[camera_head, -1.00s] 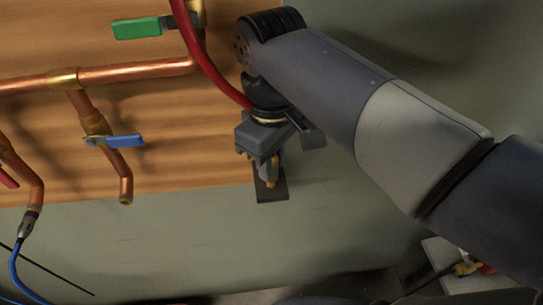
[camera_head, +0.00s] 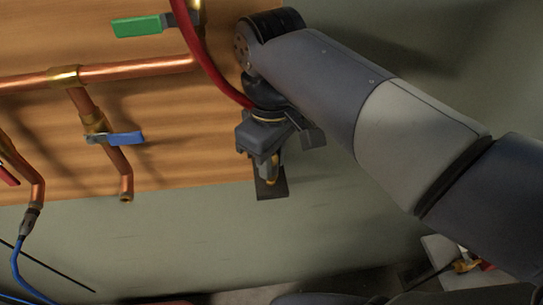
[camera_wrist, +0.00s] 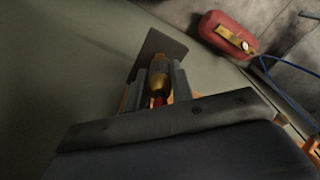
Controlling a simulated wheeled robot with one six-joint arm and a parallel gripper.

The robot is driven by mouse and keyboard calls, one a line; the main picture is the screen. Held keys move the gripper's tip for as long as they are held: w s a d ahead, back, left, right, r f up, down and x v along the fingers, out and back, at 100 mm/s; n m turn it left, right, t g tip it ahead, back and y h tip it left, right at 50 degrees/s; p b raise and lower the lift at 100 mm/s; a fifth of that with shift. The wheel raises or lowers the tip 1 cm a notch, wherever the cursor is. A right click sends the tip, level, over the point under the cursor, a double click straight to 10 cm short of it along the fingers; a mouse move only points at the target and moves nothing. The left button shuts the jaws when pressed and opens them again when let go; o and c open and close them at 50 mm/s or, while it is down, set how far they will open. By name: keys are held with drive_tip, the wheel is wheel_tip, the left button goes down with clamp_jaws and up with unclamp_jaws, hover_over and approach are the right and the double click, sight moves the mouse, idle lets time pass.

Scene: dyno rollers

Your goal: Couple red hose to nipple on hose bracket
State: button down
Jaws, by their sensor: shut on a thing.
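The red hose (camera_head: 207,63) curves down from the top of the head view and passes behind my wrist. My gripper (camera_head: 267,162) points down below the wooden board's lower edge. In the wrist view my gripper (camera_wrist: 159,82) is shut on the hose end, with a bit of red (camera_wrist: 158,101) between the jaws. A brass fitting (camera_wrist: 158,69) shows between and just beyond the fingertips, in line with the hose. The hose bracket (camera_head: 270,189) is a dark plate at the fingertips; it also shows in the wrist view (camera_wrist: 157,43). Whether hose and nipple touch is hidden.
Copper pipes (camera_head: 130,71) with a green-handled valve (camera_head: 137,27) and a blue-handled valve (camera_head: 125,138) run on the wooden board (camera_head: 180,130) at left. A blue hose (camera_head: 17,270) hangs lower left. A red tank (camera_wrist: 222,35) stands in the wrist view.

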drive_tip(key=shift+f, duration=0.6)
drive_tip(key=c, duration=1.1)
unclamp_jaws()
drive_tip(key=shift+c, duration=0.2)
drive_tip(key=shift+r, duration=0.1)
wheel_tip(320, 180, up, 7)
drive_tip(key=shift+r, duration=0.2)
wheel_tip(320, 180, down, 7)
drive_tip(key=shift+f, duration=0.15)
drive_tip(key=shift+r, duration=0.2)
drive_tip(key=shift+r, duration=0.1)
